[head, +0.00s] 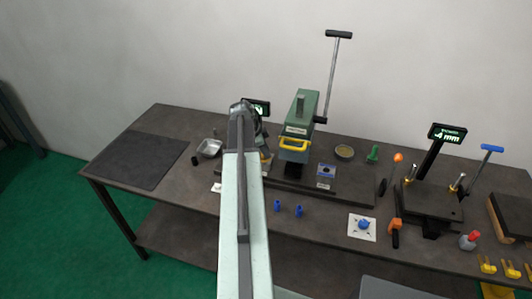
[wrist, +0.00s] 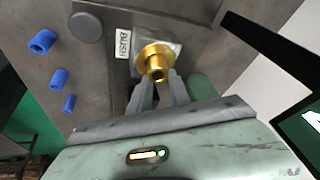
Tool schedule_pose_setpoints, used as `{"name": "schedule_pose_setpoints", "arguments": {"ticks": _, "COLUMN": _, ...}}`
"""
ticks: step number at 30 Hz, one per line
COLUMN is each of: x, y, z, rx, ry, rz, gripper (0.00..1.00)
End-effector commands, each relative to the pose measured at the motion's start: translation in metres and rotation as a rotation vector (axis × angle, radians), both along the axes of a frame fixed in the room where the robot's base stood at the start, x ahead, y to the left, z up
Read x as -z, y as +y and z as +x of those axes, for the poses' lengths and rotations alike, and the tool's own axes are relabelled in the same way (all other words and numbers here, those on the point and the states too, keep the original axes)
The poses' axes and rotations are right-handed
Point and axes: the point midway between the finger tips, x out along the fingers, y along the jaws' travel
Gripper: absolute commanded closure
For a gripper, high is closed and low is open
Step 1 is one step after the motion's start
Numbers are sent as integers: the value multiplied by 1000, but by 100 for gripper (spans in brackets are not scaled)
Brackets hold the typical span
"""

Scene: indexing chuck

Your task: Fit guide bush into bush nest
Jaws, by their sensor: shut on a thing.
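The guide bush (wrist: 157,60) is a gold flanged sleeve in the middle of the wrist view. My gripper (wrist: 159,80) is shut on it, one grey finger on each side of its narrower end. A light grey block (wrist: 172,34), which looks like the bush nest, lies directly behind the flange, beside a white label reading BUSH (wrist: 123,44). The flange covers the nest's opening, so I cannot tell whether the bush is seated or held just above it. In the head view my arm hides the gripper and bush.
Blue pegs (head: 277,205) stand on the workbench (head: 190,210) right of my arm. A green press (head: 300,110) with a tall lever stands behind. A metal bowl (head: 209,148) is left of my arm. A dark mat (head: 135,160) leaves free room at far left.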

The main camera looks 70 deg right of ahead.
Motion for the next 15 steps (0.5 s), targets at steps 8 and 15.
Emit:
{"name": "schedule_pose_setpoints", "arguments": {"ticks": 8, "x": -2, "y": -2, "z": 1, "rx": -3, "ry": -3, "rz": -7, "gripper": 54}}
{"name": "schedule_pose_setpoints", "arguments": {"ticks": 15, "x": -5, "y": -2, "z": 0, "rx": 0, "ry": -2, "rz": -6, "gripper": 54}}
